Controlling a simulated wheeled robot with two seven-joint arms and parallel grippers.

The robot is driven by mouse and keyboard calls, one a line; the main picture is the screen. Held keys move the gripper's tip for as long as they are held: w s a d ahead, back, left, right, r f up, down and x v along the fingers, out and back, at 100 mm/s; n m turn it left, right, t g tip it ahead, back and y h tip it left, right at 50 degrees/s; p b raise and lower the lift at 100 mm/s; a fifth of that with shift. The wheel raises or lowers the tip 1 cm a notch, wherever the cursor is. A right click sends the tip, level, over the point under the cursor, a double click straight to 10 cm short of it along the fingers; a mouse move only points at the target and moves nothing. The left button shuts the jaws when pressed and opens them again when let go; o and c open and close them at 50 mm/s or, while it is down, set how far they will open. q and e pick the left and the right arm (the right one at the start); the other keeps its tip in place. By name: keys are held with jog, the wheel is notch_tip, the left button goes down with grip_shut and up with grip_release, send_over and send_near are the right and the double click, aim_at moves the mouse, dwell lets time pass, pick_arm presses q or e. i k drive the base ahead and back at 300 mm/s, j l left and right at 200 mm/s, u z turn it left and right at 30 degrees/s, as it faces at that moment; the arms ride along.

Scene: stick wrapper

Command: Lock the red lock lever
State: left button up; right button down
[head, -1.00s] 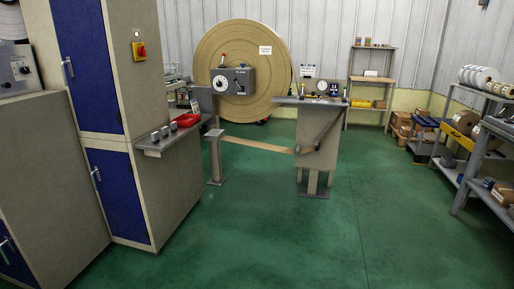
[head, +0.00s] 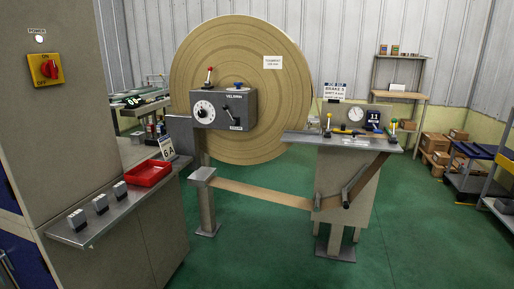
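The box front carries a white dial (head: 203,109) and a black lever. Neither of my grippers is in view.
A large tan roll (head: 200,50) stands behind the box. A tan strip (head: 262,193) runs low between a post (head: 207,208) and a workstand (head: 345,190). A side shelf with a red tray (head: 148,173) juts out at left. Green floor is open in front.

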aim_at(210, 69)
jog(key=i+u, duration=0.1)
jog(key=i, duration=0.6)
jog(key=i+l+u, duration=0.1)
jog(key=i, duration=0.6)
jog(key=i+l+u, duration=0.15)
jog(key=i+u, duration=0.2)
jog(key=i+l+u, duration=0.25)
jog(key=i+u, duration=0.15)
jog(key=i+l+u, duration=0.35)
jog(key=i+l, duration=0.05)
